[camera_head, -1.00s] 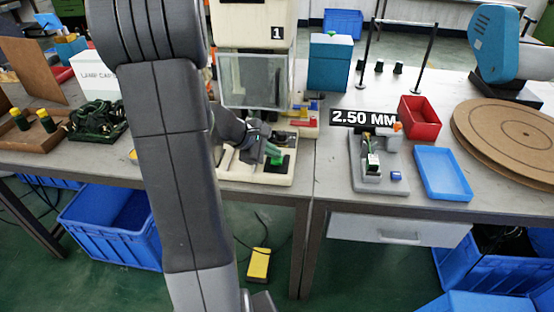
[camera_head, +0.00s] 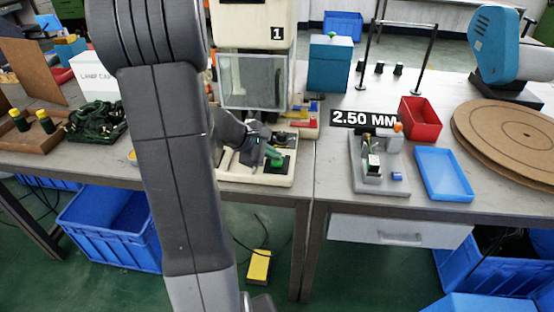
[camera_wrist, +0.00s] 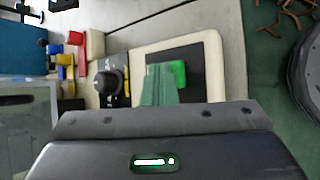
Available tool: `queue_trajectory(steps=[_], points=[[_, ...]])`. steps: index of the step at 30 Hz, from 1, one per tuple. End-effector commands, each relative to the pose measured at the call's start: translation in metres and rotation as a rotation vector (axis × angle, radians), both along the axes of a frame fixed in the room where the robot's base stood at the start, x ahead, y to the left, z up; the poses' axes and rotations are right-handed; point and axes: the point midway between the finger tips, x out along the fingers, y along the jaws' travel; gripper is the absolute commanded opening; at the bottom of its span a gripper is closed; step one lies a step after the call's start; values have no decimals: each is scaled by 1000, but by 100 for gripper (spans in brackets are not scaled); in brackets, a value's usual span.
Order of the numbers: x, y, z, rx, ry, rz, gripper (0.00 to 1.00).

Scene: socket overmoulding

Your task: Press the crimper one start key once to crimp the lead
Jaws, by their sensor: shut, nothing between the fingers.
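Crimper one (camera_head: 252,20) is a cream machine marked "1" with a clear guard, at the back of the table. Its green start key (camera_head: 278,162) sits on a dark plate on the cream base. The key also shows in the wrist view (camera_wrist: 180,72), partly hidden by my fingers. My gripper (camera_head: 271,152) is shut and empty, its greenish fingers close together and pointing at the key. In the wrist view my fingertips (camera_wrist: 159,72) overlap the key's left edge; I cannot tell whether they touch it. The lead is not clearly visible.
A black knob (camera_wrist: 107,83) stands beside the key plate. A grey fixture (camera_head: 372,178) under a "2.50 MM" sign, a blue tray (camera_head: 444,194) and a red bin (camera_head: 420,131) stand to the right. A yellow pedal (camera_head: 259,266) lies on the floor.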

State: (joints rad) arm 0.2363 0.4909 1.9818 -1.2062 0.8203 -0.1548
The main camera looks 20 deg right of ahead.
Motion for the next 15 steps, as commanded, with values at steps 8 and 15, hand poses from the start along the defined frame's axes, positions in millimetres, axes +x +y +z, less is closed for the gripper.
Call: queue_trajectory(steps=[8,15], points=[[0,0,16,0,0,0,0],[0,0,18,0,0,0,0]])
